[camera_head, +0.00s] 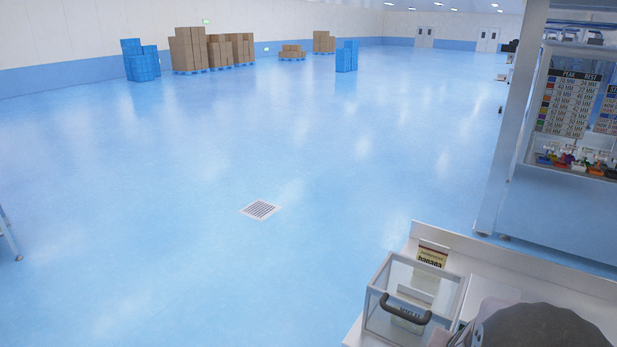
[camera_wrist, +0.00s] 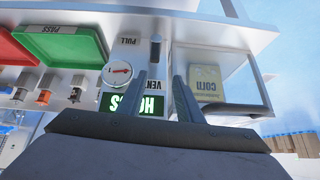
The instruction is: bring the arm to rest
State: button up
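My gripper (camera_wrist: 159,76) shows in the wrist view, its two dark fingers pointing up the picture with a clear gap between them. Nothing is held between the fingers. Behind them are a round dial gauge (camera_wrist: 117,72) and a lit green display (camera_wrist: 133,104), partly hidden by the left finger. In the head view, a dark rounded part of my arm (camera_head: 540,328) shows at the bottom right edge; my fingers cannot be seen there.
In the wrist view, a green tray (camera_wrist: 62,42) marked PASS and part of a red tray (camera_wrist: 14,50) lie at upper left. In the head view, a clear bin (camera_head: 385,312) stands on the bench; open blue floor lies left.

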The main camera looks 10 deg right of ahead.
jog(key=s+a+f+n+g+y, duration=0.1)
jog(key=s+a+f+g+y, duration=0.15)
jog(key=s+a, duration=0.45)
jog(key=s+a+f+n+g+y, duration=0.1)
jog(key=s+a+f+g+y, duration=0.2)
jog(key=a, duration=0.5)
jog(key=w+a+r+n, duration=0.1)
jog(key=a+r+n, duration=0.3)
jog(key=a+n, duration=0.6)
notch_tip(320, 180, down, 25)
jog(key=a+m+b, duration=0.1)
jog(key=m+b, duration=0.1)
jog(key=b, duration=2.3)
jog(key=shift+w+a, duration=0.15)
jog(key=shift+a, duration=0.25)
jog(key=shift+h, duration=0.25)
jog(key=shift+c, duration=0.2)
